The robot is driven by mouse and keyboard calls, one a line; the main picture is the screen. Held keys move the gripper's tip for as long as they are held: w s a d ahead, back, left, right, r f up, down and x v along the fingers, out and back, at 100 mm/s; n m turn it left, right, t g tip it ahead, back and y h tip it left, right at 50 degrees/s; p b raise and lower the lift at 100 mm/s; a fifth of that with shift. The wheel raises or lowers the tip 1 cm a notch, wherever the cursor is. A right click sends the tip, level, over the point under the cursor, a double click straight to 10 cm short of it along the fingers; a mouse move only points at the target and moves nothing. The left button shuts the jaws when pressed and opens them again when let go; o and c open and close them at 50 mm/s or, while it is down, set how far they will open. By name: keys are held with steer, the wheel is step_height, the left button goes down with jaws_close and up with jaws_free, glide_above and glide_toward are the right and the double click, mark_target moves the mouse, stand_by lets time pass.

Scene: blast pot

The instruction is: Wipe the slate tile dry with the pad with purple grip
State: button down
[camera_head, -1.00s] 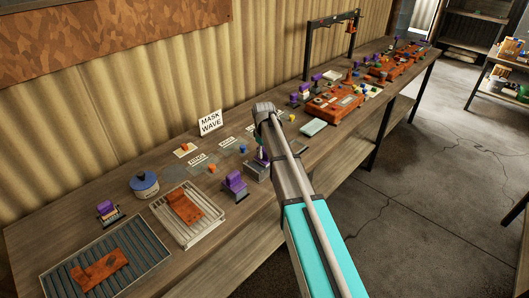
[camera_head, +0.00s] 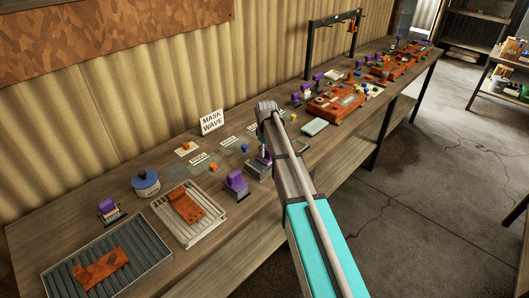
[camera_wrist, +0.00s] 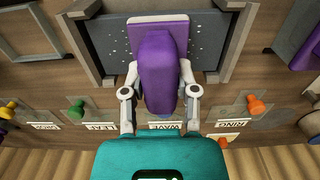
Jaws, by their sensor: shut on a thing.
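My gripper (camera_wrist: 160,105) is shut on the purple grip (camera_wrist: 162,70) of a pad. I cannot tell whether the pad touches the tile, and part of the tile is hidden under the pad and grip.
Another purple-handled tool (camera_head: 236,182) stands just left of the tile. A white rack (camera_head: 218,213) with a rusty plate, a blue-lidded pot (camera_head: 146,183) and a ribbed tray (camera_head: 155,256) are further left. Labelled mats with coloured pegs lie behind. A rusty fixture (camera_head: 333,104) stands right.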

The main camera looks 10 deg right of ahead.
steer(key=shift+w+d, duration=0.25)
steer(key=shift+d, duration=0.2)
steer(key=shift+w+d, duration=0.25)
stand_by(0.3)
steer(key=shift+s+a, duration=0.1)
stand_by(0.3)
steer(key=shift+s+a, duration=0.55)
steer(key=shift+a, duration=0.2)
steer(key=shift+s+a, duration=0.25)
steer(key=shift+a, duration=0.05)
steer(key=shift+w+d, duration=0.1)
steer(key=shift+w, duration=0.05)
steer(key=shift+w+d, duration=0.5)
steer(key=shift+d, duration=0.3)
steer(key=shift+w+d, duration=0.25)
stand_by(0.4)
